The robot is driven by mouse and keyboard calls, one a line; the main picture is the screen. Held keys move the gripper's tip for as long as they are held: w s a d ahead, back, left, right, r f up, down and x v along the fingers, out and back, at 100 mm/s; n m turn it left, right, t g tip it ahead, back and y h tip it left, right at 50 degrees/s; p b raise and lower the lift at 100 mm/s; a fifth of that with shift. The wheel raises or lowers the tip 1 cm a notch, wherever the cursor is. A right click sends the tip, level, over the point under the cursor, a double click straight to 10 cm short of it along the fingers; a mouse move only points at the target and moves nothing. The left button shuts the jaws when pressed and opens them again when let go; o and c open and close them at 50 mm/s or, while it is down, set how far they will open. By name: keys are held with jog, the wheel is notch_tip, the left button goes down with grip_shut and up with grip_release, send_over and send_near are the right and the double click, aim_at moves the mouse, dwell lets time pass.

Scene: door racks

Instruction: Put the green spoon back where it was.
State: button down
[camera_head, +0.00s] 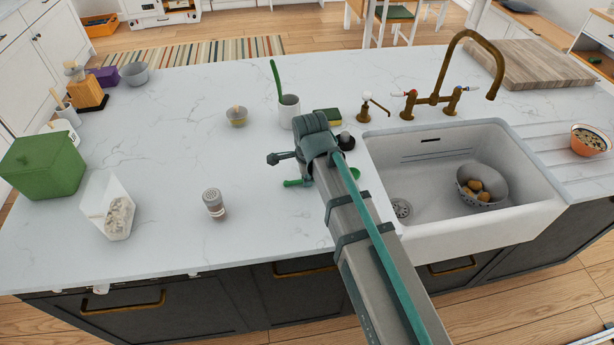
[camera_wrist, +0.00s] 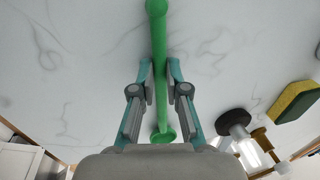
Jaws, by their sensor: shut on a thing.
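My gripper (camera_wrist: 161,75) is shut on the green spoon (camera_wrist: 160,42), which runs lengthwise between the fingers in the wrist view. In the head view my arm hides the fingers and the spoon's middle. One green end (camera_head: 297,183) shows left of my arm and another to its right, so the spoon lies roughly level over the counter. I cannot tell whether it touches the counter. A white cup (camera_head: 288,112) stands behind my gripper with another green-handled utensil (camera_head: 276,80) upright in it.
A sponge (camera_head: 327,116) and a dark-topped item (camera_head: 345,141) stand close to my gripper. The sink (camera_head: 412,221) with a bowl (camera_head: 482,188) is to the right.

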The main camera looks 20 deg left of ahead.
jog(key=c, duration=1.2)
grip_release()
jog(key=r, duration=0.4)
jog(key=s+r+b, duration=0.1)
jog(key=r, duration=0.3)
jog(key=s+d+r+b, duration=0.1)
jog(key=r, duration=0.3)
jog(key=shift+d, duration=0.1)
